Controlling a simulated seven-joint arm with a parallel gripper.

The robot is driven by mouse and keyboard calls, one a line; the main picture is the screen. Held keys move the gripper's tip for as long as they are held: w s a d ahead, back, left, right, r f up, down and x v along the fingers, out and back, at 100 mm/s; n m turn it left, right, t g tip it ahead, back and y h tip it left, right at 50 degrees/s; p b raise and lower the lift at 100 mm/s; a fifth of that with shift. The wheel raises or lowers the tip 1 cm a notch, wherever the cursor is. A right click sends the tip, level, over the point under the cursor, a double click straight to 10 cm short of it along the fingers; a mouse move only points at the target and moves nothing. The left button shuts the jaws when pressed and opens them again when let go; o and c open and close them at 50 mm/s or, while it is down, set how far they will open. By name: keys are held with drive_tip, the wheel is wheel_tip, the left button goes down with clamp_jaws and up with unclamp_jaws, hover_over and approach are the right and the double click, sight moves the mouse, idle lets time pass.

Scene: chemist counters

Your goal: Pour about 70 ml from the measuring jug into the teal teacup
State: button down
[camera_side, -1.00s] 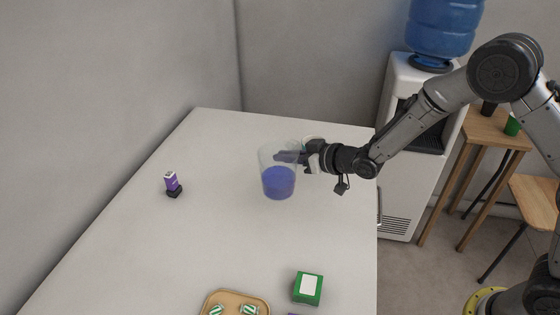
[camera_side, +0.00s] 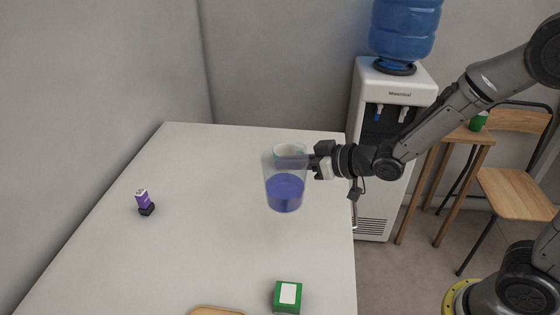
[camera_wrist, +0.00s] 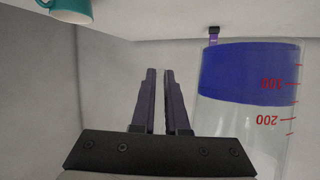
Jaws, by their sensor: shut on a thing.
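The clear measuring jug (camera_side: 285,194) holds blue liquid and stands upright; it also shows at the right of the wrist view (camera_wrist: 246,75), with red marks including 100 and 200. My gripper (camera_side: 296,161) is shut on the jug from its right side in the side view. In the wrist view my gripper (camera_wrist: 157,72) has its two dark fingers close together; the held part is hard to see. The teal teacup (camera_side: 290,149) is just behind the jug in the side view, partly hidden by it. The cup (camera_wrist: 70,10) shows cut off at the wrist view's top left.
A small purple-and-white item on a black base (camera_side: 144,201) stands at the left. A green box with a white top (camera_side: 288,296) and a wooden tray's edge (camera_side: 215,311) are at the front. The middle-left of the white counter (camera_side: 200,240) is clear. A water dispenser (camera_side: 392,90) stands behind.

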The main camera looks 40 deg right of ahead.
drive_tip(key=shift+v, duration=0.9)
